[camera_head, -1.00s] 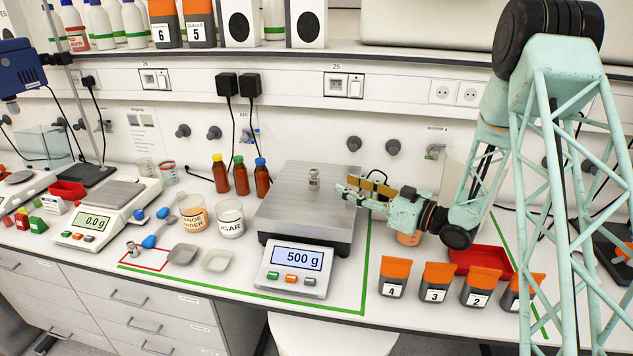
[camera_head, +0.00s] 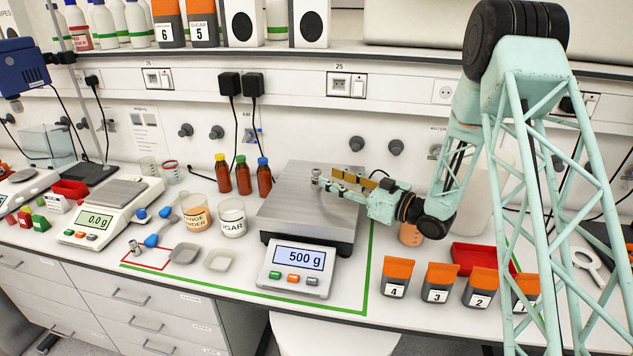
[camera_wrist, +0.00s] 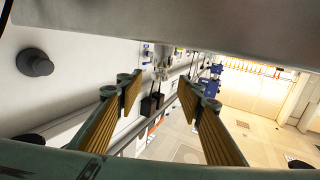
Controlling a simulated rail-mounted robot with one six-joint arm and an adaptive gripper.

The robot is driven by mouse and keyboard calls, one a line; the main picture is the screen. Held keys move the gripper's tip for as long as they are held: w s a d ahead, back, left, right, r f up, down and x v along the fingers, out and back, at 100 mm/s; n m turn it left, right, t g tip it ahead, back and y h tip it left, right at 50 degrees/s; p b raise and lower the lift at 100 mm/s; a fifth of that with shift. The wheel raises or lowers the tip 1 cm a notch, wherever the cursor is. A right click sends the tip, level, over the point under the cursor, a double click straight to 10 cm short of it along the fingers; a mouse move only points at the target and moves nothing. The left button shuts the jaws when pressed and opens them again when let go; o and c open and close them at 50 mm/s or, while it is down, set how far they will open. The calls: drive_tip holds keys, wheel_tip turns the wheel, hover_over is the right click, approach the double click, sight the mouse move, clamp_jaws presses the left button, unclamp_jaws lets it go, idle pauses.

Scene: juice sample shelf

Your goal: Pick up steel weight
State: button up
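A small steel weight (camera_head: 316,172) stands upright on the plate of the large scale (camera_head: 285,215), whose display reads 500 g. My gripper (camera_head: 333,180) reaches in from the right, low over the plate, with its fingertips at the weight. The near fingertip partly covers the weight's lower part. I cannot tell whether the fingers touch it. In the wrist view my gripper (camera_wrist: 160,95) has its two ribbed finger pads well apart. A small shiny shape shows between them, too unclear to name.
Brown bottles (camera_head: 243,176) stand behind the scale's left side. A sugar beaker (camera_head: 232,218) and an orange powder beaker (camera_head: 196,214) stand left of it. Numbered containers (camera_head: 396,279) and a red tray (camera_head: 480,257) are at right. A smaller scale (camera_head: 110,205) reads 0.0 g.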

sight(316, 170)
drive_tip(key=shift+x, duration=0.8)
drive_tip(key=shift+x, duration=2.6)
drive_tip(key=shift+f, duration=0.1)
drive_tip(key=shift+c, duration=0.4)
clamp_jaws()
